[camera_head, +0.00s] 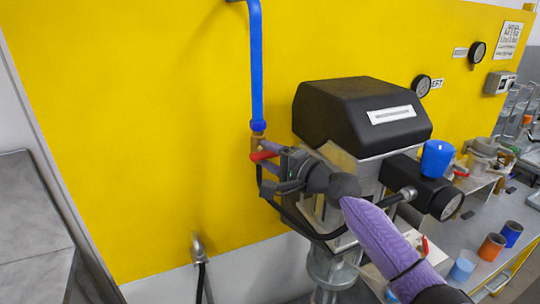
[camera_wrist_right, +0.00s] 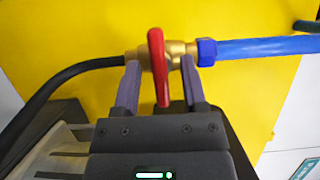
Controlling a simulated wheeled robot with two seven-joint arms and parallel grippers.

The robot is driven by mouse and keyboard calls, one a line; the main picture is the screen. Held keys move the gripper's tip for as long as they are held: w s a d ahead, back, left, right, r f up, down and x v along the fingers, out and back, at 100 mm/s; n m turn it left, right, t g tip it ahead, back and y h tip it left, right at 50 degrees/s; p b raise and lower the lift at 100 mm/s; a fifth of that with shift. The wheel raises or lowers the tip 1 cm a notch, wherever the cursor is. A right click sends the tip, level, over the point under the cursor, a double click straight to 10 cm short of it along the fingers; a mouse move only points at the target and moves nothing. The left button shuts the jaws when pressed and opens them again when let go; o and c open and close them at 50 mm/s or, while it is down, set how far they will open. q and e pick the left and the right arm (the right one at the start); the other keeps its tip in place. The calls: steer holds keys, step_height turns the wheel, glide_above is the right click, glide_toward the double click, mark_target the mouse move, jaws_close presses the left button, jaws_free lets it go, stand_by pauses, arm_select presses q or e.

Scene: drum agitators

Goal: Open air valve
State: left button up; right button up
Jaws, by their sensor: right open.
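The air valve is a brass fitting (camera_wrist_right: 178,50) with a red lever (camera_wrist_right: 157,66), fixed between a blue pipe and a black hose. The lever stands crosswise to the pipe in the right wrist view. In the head view the red lever (camera_head: 262,156) shows at the lower end of the blue pipe, beside my right gripper (camera_head: 267,165). My right gripper (camera_wrist_right: 160,80) is open, with one finger on each side of the lever. A gap shows between each finger and the lever. I cannot tell whether the fingertips touch the brass. My left gripper is out of view.
The blue pipe (camera_head: 257,70) runs down a yellow wall (camera_head: 150,110). A black-topped machine (camera_head: 360,115) stands right behind my right arm, with a blue-knobbed regulator (camera_head: 437,158) at its side. Cups (camera_head: 491,247) stand on the bench at right. The wall left of the valve is clear.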

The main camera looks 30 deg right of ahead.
steer(key=shift+w, duration=0.1)
jaws_close()
stand_by(0.4)
steer(key=shift+r+n+g+p, duration=0.2)
steer(key=shift+n+g+p, duration=0.2)
steer(key=shift+n+p, duration=0.55)
steer(key=n+h+p, duration=0.1)
steer(key=n+p, duration=0.2)
steer(key=p, duration=0.1)
steer(key=n+g+h+p, duration=0.1)
steer(key=n+h+p, duration=0.1)
steer(key=p, duration=0.3)
steer(key=n+g+h+p, duration=0.1)
steer(key=n+p, duration=0.2)
steer(key=p, duration=0.1)
steer(key=shift+a+r+n+p, duration=0.15)
steer(key=shift+a+n+p, duration=0.05)
steer(key=shift+n+p, duration=0.15)
steer(key=shift+n+g+h+p, duration=0.3)
steer(key=shift+n+h+p, duration=0.4)
steer(key=shift+h+p, duration=0.1)
steer(key=shift+n+h+p, duration=0.5)
steer(key=shift+n+p, duration=0.05)
steer(key=shift+n, duration=0.15)
steer(key=shift+f, duration=0.2)
